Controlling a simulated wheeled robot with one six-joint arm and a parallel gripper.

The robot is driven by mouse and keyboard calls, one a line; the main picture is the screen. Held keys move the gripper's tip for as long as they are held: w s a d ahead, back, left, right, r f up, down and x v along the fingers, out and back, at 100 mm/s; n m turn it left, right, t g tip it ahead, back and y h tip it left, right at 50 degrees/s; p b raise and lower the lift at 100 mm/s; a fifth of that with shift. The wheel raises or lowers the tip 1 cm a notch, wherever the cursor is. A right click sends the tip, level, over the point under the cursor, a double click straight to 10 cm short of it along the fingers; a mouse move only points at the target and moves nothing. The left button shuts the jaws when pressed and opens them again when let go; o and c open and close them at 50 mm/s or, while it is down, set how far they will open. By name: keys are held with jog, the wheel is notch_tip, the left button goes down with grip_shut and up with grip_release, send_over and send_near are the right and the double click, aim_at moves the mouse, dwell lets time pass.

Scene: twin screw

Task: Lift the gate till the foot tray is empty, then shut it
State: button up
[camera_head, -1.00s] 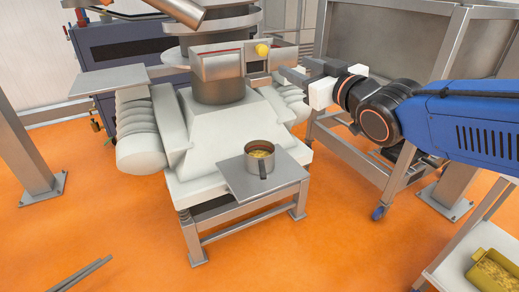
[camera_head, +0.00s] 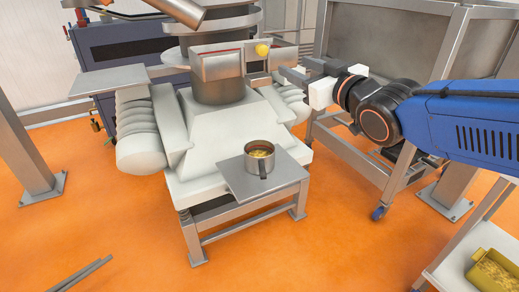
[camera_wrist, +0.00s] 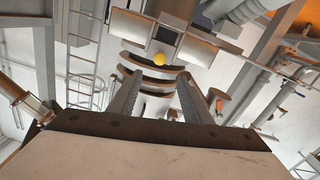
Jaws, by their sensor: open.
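A yellow knob (camera_head: 262,50) sits on a small dark-centred upright plate, which I take for the gate (camera_head: 257,68), between two metal troughs on the machine.
A yellow bin (camera_head: 493,270) of similar pieces is on a cart at lower right. A large steel hopper (camera_head: 395,40) is behind my arm.

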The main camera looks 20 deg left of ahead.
aim_at(264, 52)
dwell(0.4)
jog(key=x, duration=1.7)
jog(key=shift+w+a, duration=0.15)
jog(key=shift+w, duration=0.05)
jog(key=shift+c, duration=0.4)
